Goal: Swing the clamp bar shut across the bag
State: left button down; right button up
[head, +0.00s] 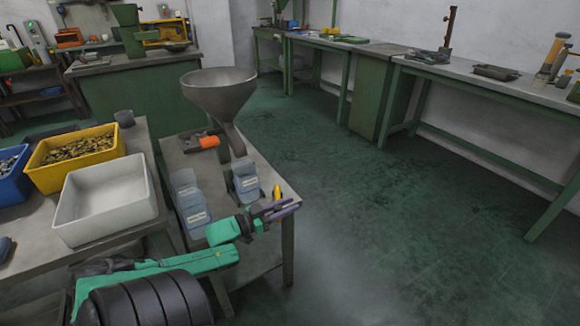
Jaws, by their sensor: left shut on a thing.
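The funnel (219,92) stands over a small metal side table, its spout pointing down. A clear bag (245,183) with a pale label sits below the spout. My left gripper (281,207), on a green arm reaching in from the lower left, is just in front and to the right of this bag. Its fingers are closed at a small yellow upright piece (277,192), which looks like the clamp bar's handle. The rest of the clamp bar is too small and partly hidden to make out. My right gripper is out of view.
Filled labelled bags (193,215) stand left of the spout. An orange-ended tool (208,142) lies behind them. A white bin (103,200), a yellow bin (75,157) and a blue bin (12,172) crowd the left table. The floor (380,230) to the right is clear.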

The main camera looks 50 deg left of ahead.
pick_arm(q)
jog(key=shift+f, duration=0.15)
jog(key=c, duration=0.6)
grip_release()
jog(key=shift+o, duration=0.2)
jog(key=p+v, duration=0.2)
jog(key=v, duration=1.2)
jog(key=shift+s+p, duration=0.3)
